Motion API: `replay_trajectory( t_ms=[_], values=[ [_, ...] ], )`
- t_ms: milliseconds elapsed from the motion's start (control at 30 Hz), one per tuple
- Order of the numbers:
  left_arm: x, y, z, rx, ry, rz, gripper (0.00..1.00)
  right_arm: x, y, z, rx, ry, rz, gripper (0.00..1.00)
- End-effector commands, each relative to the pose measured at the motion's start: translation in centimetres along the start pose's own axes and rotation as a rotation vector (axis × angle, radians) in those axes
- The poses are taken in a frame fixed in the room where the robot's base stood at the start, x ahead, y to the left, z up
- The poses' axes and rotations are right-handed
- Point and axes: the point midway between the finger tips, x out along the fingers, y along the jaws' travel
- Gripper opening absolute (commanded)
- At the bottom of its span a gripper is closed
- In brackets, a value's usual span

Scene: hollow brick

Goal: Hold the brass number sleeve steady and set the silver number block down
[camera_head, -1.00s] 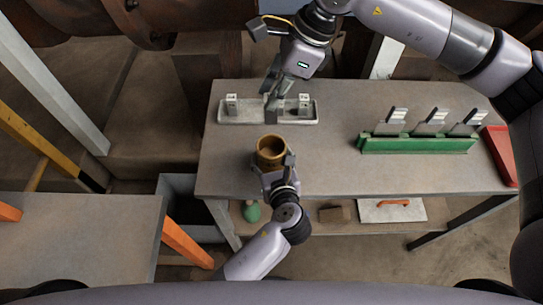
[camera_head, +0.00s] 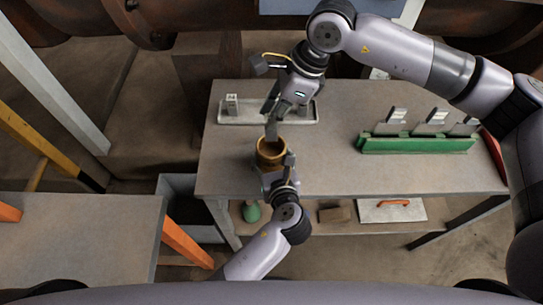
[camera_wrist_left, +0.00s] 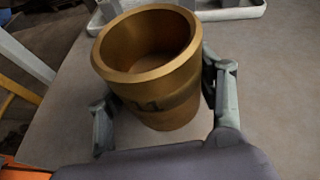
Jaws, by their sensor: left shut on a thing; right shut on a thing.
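The brass number sleeve (camera_head: 271,152) stands upright near the front edge of the workbench, its round mouth open upward. In the left wrist view the sleeve (camera_wrist_left: 150,75) shows dark number marks on its side. My left gripper (camera_head: 279,176) is shut on it, one finger at each side. My right gripper (camera_head: 273,118) points down above the sleeve and is shut on the silver number block (camera_head: 271,131). The block's lower end overlaps the sleeve's far rim in the head view; I cannot tell whether it is inside the mouth.
A pale tray (camera_head: 245,119) lies behind the sleeve with a numbered block (camera_head: 232,104) at its left; its right part is partly hidden by my right gripper. A green rack (camera_head: 415,146) with several upright plates and a red tray (camera_head: 496,153) stand at right. The bench between is clear.

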Motion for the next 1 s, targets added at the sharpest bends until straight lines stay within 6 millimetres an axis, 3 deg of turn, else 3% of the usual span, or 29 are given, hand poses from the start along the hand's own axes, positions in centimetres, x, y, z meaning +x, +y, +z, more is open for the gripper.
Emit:
replay_trajectory(
  t_ms=[1000],
  values=[
    [0.0,0.0,-0.1,0.002,0.002,0.001,0.15,5.9,0.0,-2.4,0.0,-0.001,0.0,0.0]
  ],
)
